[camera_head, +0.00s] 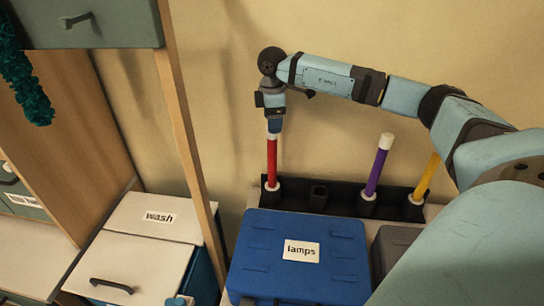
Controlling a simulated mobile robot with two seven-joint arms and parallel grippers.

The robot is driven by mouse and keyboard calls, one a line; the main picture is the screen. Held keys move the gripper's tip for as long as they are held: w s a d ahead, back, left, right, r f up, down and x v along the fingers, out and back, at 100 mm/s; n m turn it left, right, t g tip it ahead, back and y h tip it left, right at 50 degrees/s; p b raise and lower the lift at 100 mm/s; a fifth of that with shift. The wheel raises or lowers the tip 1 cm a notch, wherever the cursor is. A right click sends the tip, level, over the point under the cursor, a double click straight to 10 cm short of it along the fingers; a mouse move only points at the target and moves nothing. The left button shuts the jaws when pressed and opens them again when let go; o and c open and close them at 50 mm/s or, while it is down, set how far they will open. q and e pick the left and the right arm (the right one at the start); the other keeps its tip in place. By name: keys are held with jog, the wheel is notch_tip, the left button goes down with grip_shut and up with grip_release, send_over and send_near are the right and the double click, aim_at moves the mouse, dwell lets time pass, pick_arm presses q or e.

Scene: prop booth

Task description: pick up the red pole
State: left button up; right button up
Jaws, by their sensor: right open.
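The red pole (272,162) stands upright in the leftmost socket of a black holder (340,194). It has a white top and a white band at its foot. My right gripper (274,125) points down over the pole's top, with its fingers at the white end. The gripper is open, and the view is too small to tell whether the fingers touch the pole. My left gripper is not in view.
A purple pole (376,170) and a yellow pole (427,178) stand in the same holder, right of an empty socket. A blue case labelled "lamps" (260,262) lies in front. A white "wash" box (120,262) and a wooden post (185,130) are left.

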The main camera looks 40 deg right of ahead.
jog(key=shift+f, duration=0.3)
jog(key=f, duration=0.1)
jog(key=f+p, duration=0.1)
jog(key=f, duration=0.1)
jog(key=shift+w+d+f, duration=0.15)
jog(key=shift+w+f, duration=0.05)
jog(key=shift+f, duration=0.1)
jog(key=shift+w+f, duration=0.1)
jog(key=shift+f, duration=0.45)
jog(key=c, duration=0.3)
grip_shut()
